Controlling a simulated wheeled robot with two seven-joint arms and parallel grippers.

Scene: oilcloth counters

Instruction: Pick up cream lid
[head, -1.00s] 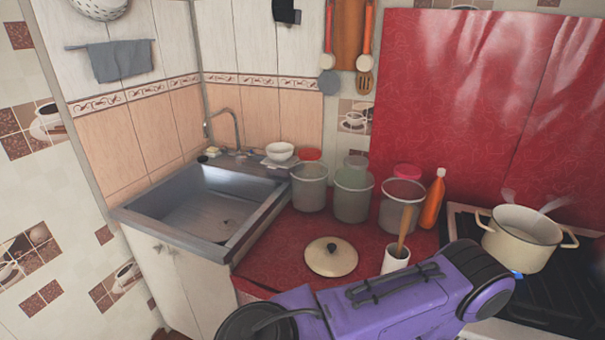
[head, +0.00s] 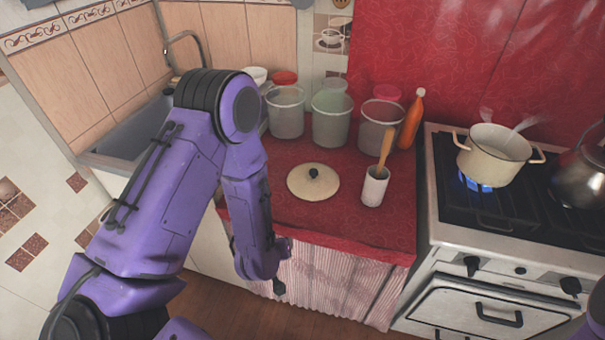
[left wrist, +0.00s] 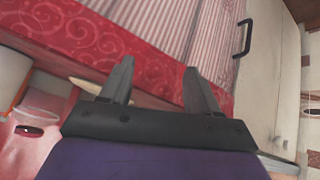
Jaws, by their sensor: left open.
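The cream lid (head: 313,182) lies flat on the red counter, its dark knob upward. My left gripper (head: 279,286) hangs in front of the counter, below and left of the lid, apart from it. In the left wrist view the two fingers of my left gripper (left wrist: 160,78) are spread, with nothing between them. A cream edge left of the fingers there is partly hidden; I cannot tell for sure that it is the lid. My right gripper is out of view.
Several tubs stand behind the lid, including a clear one (head: 331,120). A white cup (head: 374,187) with a wooden utensil stands right of it, near an orange bottle (head: 411,120). The stove (head: 500,250) holds a pot (head: 494,152) over a flame. A pleated curtain (head: 325,285) hangs below the counter.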

